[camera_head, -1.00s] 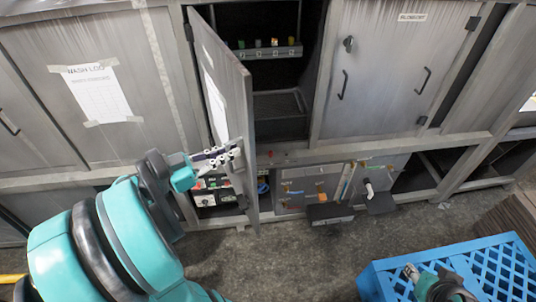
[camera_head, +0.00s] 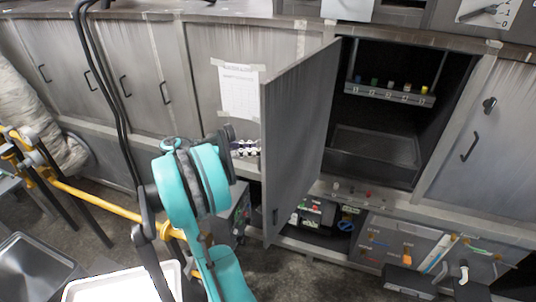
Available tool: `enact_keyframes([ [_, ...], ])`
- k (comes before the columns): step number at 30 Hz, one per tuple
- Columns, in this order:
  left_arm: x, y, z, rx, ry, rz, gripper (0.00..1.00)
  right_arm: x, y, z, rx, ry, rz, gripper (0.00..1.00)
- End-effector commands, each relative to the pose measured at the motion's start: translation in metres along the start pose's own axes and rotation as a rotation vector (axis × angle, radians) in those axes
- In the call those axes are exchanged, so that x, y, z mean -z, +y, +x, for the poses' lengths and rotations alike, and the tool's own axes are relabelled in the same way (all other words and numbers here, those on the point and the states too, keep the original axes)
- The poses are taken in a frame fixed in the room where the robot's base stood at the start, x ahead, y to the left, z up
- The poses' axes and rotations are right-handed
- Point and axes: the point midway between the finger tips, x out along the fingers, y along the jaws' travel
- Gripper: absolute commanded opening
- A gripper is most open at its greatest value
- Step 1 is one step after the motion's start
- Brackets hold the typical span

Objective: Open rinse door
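The rinse door (camera_head: 300,140), a grey metal panel, stands swung out from its cabinet at the centre of the head view. The dark opening to its right is exposed, with a row of small coloured-capped items (camera_head: 390,88) on a rail and a dark basin (camera_head: 375,150) inside. My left gripper (camera_head: 246,149) is at the door's left side, close to its near edge. Whether it touches the door, and how far its fingers are apart, I cannot tell. My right gripper is out of view.
Closed cabinet doors (camera_head: 145,90) line the left, and another closed door (camera_head: 485,150) is at the right. Tool panels (camera_head: 420,245) sit low at the right. A yellow rail (camera_head: 95,205) and a white tray (camera_head: 120,285) are at the lower left.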

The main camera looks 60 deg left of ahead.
Motion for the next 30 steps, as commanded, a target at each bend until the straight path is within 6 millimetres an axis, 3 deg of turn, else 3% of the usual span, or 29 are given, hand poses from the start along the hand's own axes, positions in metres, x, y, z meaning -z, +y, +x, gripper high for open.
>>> enact_keyframes([
  [12,0.000,-0.003,-0.002,0.002,0.000,0.000,0.00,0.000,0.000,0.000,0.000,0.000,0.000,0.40],
  [15,0.000,-0.003,-0.002,0.002,0.000,0.000,0.30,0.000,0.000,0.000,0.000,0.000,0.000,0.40],
  [25,0.002,-0.003,-0.002,0.002,0.000,0.000,0.30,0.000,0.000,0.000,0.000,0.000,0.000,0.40],
  [30,0.024,-0.002,-0.002,0.002,0.000,0.000,0.30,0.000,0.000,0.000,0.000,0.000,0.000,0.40],
])
